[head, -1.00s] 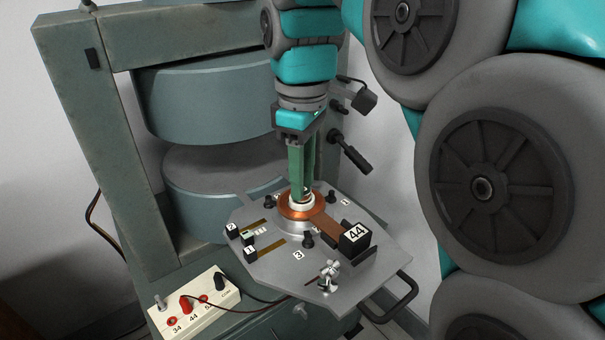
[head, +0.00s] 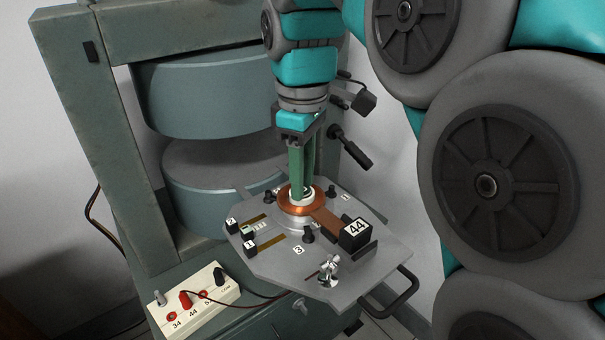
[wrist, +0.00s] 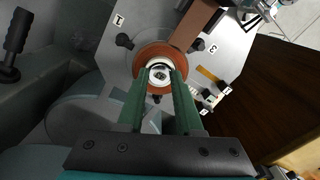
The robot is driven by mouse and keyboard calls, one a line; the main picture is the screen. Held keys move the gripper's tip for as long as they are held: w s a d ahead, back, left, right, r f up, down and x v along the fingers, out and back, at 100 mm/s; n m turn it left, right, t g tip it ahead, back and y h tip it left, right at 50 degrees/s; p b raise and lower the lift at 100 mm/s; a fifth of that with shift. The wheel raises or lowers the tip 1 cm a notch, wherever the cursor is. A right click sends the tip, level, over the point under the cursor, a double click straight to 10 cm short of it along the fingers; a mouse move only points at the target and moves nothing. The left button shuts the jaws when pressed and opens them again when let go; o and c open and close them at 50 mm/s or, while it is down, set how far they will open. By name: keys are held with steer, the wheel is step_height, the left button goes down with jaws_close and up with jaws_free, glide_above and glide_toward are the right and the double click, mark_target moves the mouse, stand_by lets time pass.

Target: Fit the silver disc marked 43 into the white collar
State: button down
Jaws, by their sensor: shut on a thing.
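My gripper (head: 302,194) points straight down over the middle of the copper ring, its green fingers close together at the white collar (head: 294,200). In the wrist view my fingertips (wrist: 161,77) flank a small silver disc (wrist: 160,75) at the collar's opening. The white collar (wrist: 159,64) shows as a rim around it, inside the copper ring. The fingers hide part of the collar and the disc. I cannot read a number on the disc or tell how deep it sits.
The copper ring (head: 283,204) lies on a grey plate (head: 330,292), with a block marked 44 (head: 355,236), black knobs and a small silver clamp (head: 329,268) around it. The big round magnet poles (head: 205,105) stand at the left. A white socket box (head: 200,300) is below left.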

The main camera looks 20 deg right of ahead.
steer(key=c, duration=0.5)
jaws_free()
step_height(320, 180, up, 7)
steer(key=shift+f+p, duration=0.1)
steer(key=shift+p, duration=0.7)
steer(key=shift+r+p, duration=0.45)
steer(key=shift+p, duration=0.05)
steer(key=shift+s, duration=0.1)
